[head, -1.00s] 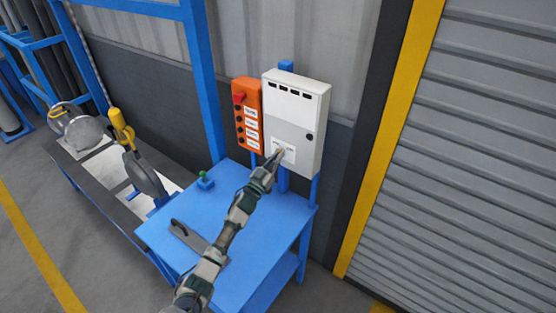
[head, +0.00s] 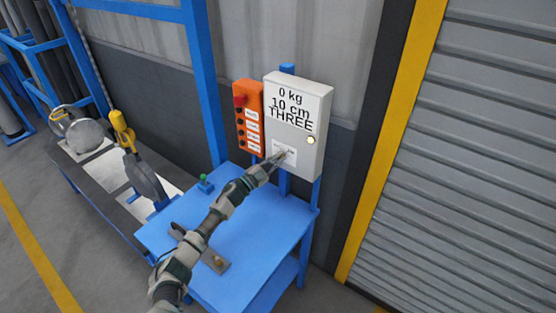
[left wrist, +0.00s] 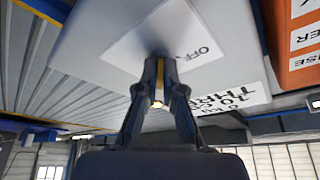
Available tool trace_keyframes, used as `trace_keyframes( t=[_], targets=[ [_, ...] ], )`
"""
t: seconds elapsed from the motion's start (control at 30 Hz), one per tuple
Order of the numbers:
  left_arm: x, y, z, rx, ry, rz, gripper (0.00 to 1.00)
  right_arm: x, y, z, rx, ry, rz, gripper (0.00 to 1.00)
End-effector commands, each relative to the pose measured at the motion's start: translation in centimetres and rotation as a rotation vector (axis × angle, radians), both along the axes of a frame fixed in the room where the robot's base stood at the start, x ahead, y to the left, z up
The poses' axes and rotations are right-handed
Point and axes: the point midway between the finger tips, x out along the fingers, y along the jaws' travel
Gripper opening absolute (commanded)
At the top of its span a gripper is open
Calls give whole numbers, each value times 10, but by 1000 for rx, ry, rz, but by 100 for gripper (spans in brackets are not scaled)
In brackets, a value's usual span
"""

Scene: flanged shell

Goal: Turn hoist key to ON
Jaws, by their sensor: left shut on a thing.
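The hoist control box (head: 302,120) is pale grey and stands on blue posts behind the table. Its display reads "0 kg 10 cm THREE" and a round lamp (head: 311,140) on it glows. A white label (head: 290,153) low on its front surrounds the key's place; in the left wrist view the label (left wrist: 205,40) reads "OFF" on one side. My left gripper (head: 280,157) is at this label, its fingers (left wrist: 158,70) shut on the hoist key. The key itself is mostly hidden between the fingers, so its angle cannot be told. My right gripper is not in view.
An orange button box (head: 249,118) with a red knob hangs just left of the control box. The blue table (head: 265,235) below holds a flat grey metal part (head: 214,261) and a small green-topped item (head: 205,184). A roller shutter (head: 460,160) is at the right.

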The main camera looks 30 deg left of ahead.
Motion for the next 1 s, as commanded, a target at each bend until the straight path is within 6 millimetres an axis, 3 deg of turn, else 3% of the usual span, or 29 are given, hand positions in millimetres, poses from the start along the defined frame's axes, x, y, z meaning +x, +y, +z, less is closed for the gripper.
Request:
trace_keyframes(
  t=[0.57, 0.6, 0.7, 1.0],
  targets=[
    [0, -1, -8, 36, 10, -1, 0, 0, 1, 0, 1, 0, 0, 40],
    [0, -1, -8, 35, 10, -1, 11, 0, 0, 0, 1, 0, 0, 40],
    [0, -1, -7, 35, 8, 0, 31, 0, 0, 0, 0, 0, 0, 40],
    [-2, 0, -3, 34, 2, 0, 31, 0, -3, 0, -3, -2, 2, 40]
  ],
)
